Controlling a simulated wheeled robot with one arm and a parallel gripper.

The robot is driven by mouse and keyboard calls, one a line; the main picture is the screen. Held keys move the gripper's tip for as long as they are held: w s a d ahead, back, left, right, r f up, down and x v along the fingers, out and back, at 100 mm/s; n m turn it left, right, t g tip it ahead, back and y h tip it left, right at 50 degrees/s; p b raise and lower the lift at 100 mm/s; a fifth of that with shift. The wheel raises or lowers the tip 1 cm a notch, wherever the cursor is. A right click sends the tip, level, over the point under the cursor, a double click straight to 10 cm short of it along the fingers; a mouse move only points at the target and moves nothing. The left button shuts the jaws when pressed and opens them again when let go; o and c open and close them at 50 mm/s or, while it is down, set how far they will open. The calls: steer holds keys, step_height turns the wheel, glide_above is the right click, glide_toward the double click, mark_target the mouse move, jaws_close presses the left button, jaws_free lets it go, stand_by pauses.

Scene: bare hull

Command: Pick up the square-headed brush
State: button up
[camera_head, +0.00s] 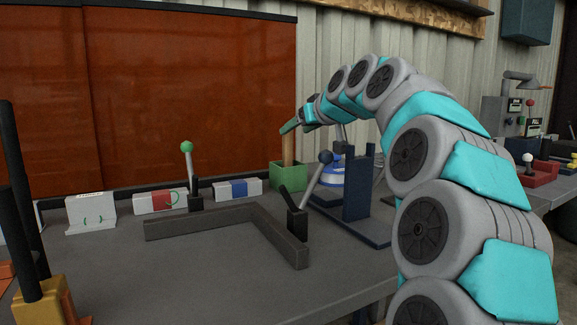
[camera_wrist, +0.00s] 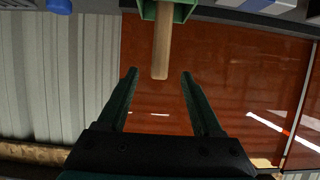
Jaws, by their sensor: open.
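A wooden handle (camera_head: 288,149) stands upright in a green box (camera_head: 290,178) on the bench, beside the red screen. It may be the brush; its head is hidden, so I cannot tell if it is square. In the wrist view the handle (camera_wrist: 161,45) comes down from the green box (camera_wrist: 180,12) at the top edge. My gripper (camera_head: 287,128) is at the handle's upper end. Its green fingers are apart, and in the wrist view the handle's end lies between the fingertips (camera_wrist: 159,75) in the picture. I see no clear contact.
A dark blue stand (camera_head: 356,190) and a blue-knobbed lever (camera_head: 316,178) are right of the box. A green-knobbed lever (camera_head: 191,172) and small red and blue blocks are left of it. A low grey L-shaped bar (camera_head: 215,218) lies on the bench.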

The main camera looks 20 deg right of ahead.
steer(key=p, duration=0.1)
glide_above(288, 157)
steer(key=w, duration=0.1)
steer(key=shift+w+d+f, duration=0.1)
steer(key=shift+d+f, duration=0.1)
steer(key=shift+f, duration=0.9)
jaws_close()
stand_by(0.5)
